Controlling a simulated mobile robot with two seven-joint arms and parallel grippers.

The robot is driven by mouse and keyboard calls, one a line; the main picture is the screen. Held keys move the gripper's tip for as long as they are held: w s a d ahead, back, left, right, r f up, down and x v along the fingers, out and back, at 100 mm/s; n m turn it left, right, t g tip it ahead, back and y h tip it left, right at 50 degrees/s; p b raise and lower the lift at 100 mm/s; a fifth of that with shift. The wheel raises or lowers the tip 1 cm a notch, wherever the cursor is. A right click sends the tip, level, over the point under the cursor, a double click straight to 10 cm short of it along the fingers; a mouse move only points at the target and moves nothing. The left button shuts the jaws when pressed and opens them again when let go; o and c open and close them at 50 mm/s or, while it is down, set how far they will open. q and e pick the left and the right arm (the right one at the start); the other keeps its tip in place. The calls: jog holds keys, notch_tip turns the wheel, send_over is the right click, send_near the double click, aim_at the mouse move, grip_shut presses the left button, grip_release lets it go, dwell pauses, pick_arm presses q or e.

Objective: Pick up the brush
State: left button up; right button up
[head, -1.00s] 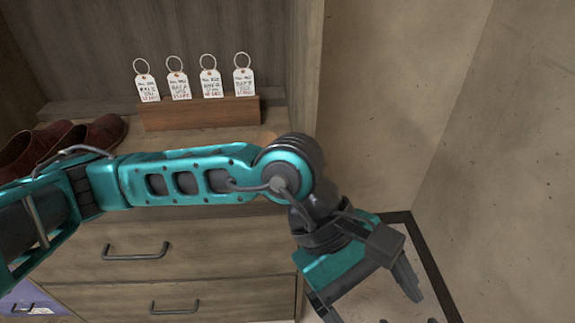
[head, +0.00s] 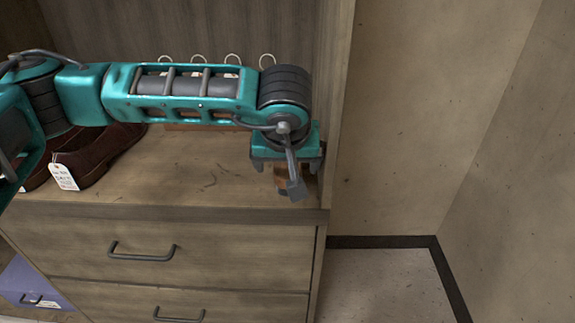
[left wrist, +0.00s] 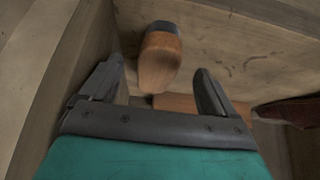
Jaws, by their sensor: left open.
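The brush shows in the left wrist view as a rounded wooden body (left wrist: 160,62) with a dark band at its far end. It stands out between and just past the tips of my open left gripper (left wrist: 159,70), with nothing gripped. In the head view my left gripper (head: 290,178) points down over the right end of the wooden shelf top. Only a small brown part of the brush (head: 281,182) shows behind its fingers. Whether a finger touches the brush cannot be told. My right gripper is in neither view.
Dark red shoes (head: 98,158) with a tag stand on the shelf top (head: 190,170) at left. A wooden tag holder (left wrist: 178,102) stands behind my arm. The cabinet's right side panel (head: 335,110) is close beside the gripper. Drawers (head: 215,255) lie below; open floor is at right.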

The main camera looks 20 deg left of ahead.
aim_at(287, 165)
pick_arm(q)
jog(key=shift+w+a, duration=0.2)
jog(key=shift+w, duration=0.55)
jog(key=shift+w+a, duration=0.2)
jog(key=shift+w, duration=0.55)
jog(key=b+x, duration=0.1)
jog(key=x, duration=0.3)
jog(key=shift+w+a+f, duration=0.1)
jog(key=shift+w+f, duration=0.35)
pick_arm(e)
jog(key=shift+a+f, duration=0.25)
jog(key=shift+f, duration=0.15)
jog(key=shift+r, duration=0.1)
pick_arm(q)
jog(key=c, duration=1.2)
jog(key=shift+a+r, duration=0.1)
jog(key=shift+r, duration=0.05)
